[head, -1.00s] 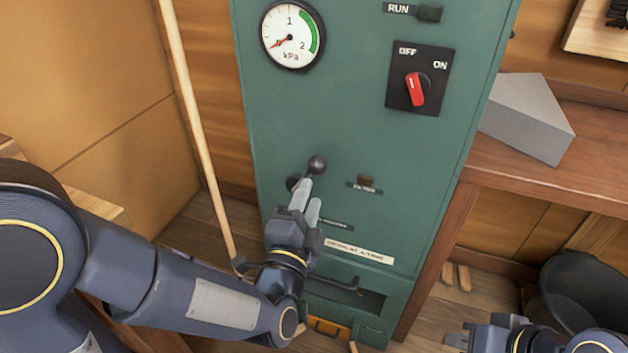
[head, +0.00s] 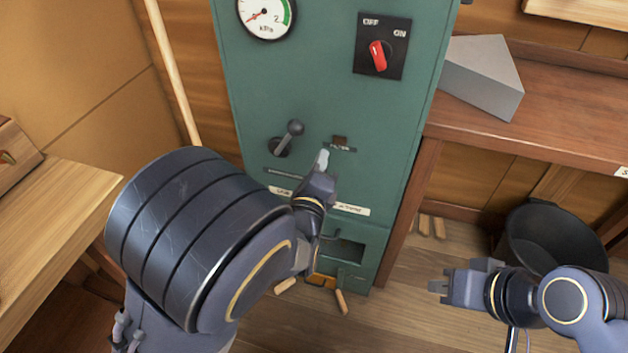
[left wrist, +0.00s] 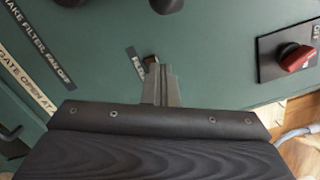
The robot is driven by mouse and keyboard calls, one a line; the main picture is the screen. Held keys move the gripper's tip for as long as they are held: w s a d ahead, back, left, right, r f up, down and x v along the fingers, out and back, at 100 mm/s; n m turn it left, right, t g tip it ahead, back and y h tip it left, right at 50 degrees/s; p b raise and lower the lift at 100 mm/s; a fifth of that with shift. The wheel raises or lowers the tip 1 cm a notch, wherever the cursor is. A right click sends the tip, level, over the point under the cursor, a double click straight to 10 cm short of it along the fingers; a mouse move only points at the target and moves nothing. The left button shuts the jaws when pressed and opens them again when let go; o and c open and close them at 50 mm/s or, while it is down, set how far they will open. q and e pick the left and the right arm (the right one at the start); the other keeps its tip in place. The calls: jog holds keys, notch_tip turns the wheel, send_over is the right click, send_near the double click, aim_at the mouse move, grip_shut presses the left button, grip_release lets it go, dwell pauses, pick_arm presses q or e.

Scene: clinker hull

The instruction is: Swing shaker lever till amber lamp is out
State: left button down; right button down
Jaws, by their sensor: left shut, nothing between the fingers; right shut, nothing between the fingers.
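The shaker lever (head: 294,128), a dark arm with a ball end, stands on the green cabinet front and tilts up and right from its pivot. Its ball (left wrist: 166,5) is cut off at the top of the left wrist view. The small lamp (head: 340,142) right of the lever looks dull brown, with no clear glow; it also shows just beyond the fingertips in the left wrist view (left wrist: 151,60). My left gripper (head: 322,158) is shut and empty, below and right of the lever, apart from it. My right gripper (head: 437,287) is shut and empty over the floor at right.
A red rotary switch (head: 378,55) and a pressure gauge (head: 265,15) are higher on the cabinet. A wooden bench (head: 560,110) with a grey block (head: 482,75) is at right, a black bucket (head: 550,238) below it. A pale pole (head: 172,75) leans left of the cabinet.

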aim_at(298, 133)
pick_arm(q)
jog(key=w+a+r, duration=0.1)
jog(key=w+a, duration=0.1)
jog(key=w, duration=0.1)
jog(key=shift+a+r, duration=0.4)
jog(key=shift+r, duration=0.1)
jog(key=shift+w+a+r+n, duration=0.2)
jog(key=shift+a+r+n, duration=0.25)
jog(key=shift+n, duration=0.1)
jog(key=shift+w+a+r+n, duration=0.15)
jog(key=shift+a+r+n, duration=0.2)
jog(key=shift+a+n, duration=0.15)
jog(key=w+a+r+n+b, duration=0.1)
jog(key=w+a+n+b, duration=0.2)
jog(key=a+n, duration=0.5)
jog(key=shift+w+a+r+n+g+b, duration=0.25)
jog(key=shift+a+r+n+g+b, duration=0.15)
jog(key=shift+a, duration=1.1)
